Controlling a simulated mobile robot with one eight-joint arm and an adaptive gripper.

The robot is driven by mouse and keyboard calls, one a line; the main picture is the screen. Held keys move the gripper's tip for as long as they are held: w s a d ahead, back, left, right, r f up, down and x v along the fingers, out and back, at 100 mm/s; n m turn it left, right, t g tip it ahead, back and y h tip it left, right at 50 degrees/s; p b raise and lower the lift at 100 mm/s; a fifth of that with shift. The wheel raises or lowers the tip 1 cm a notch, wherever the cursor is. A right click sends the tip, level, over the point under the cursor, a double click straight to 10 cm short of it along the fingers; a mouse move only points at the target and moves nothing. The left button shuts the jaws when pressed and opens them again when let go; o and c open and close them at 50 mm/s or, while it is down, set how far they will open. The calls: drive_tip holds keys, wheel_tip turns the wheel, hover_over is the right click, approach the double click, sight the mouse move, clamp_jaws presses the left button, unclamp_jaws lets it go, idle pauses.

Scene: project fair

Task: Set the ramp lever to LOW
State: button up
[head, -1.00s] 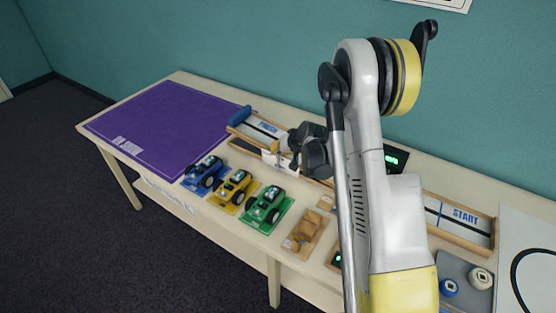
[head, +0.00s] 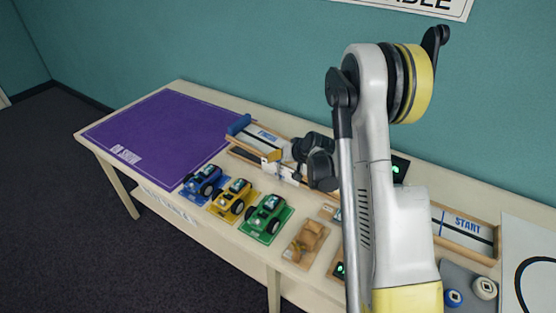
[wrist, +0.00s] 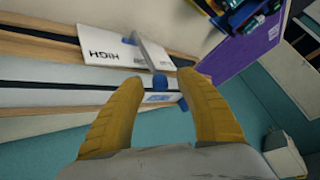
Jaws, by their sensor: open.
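In the wrist view, a white plate (wrist: 105,47) marked HIGH stands along the wooden-edged ramp track (wrist: 55,76). A pale lever (wrist: 150,52) with a blue knob (wrist: 160,82) sticks out at the plate's right end. My gripper (wrist: 161,76) is open, with its yellow fingertips on either side of the blue knob. I cannot tell whether either finger touches it. No LOW mark is readable. In the head view, the track's finish end (head: 268,138) shows beside my dark wrist, and the lever is too small to make out.
Blue (head: 203,181), yellow (head: 231,197) and green (head: 266,215) toy cars stand in front of the track. A purple mat (head: 155,130) covers the table's left end. Wooden pieces (head: 308,240) lie right of the cars. The teal wall is close behind the track.

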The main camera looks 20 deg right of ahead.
drive_tip(key=v, duration=1)
drive_tip(key=shift+s+r, duration=0.25)
drive_tip(key=s+a+r+n+g, duration=0.1)
drive_tip(key=s+a+r+n, duration=0.1)
drive_tip(key=s+a+r, duration=0.9)
drive_tip(key=s+a+r+h, duration=0.1)
drive_tip(key=s+a, duration=0.1)
drive_tip(key=s, duration=0.5)
drive_tip(key=s+a+r+n, duration=0.1)
drive_tip(key=s+a, duration=0.1)
drive_tip(key=s, duration=0.6)
drive_tip(key=shift+s+a+g+h, duration=0.25)
drive_tip(key=shift+a+g+h, duration=0.05)
drive_tip(key=shift+g+h, duration=0.1)
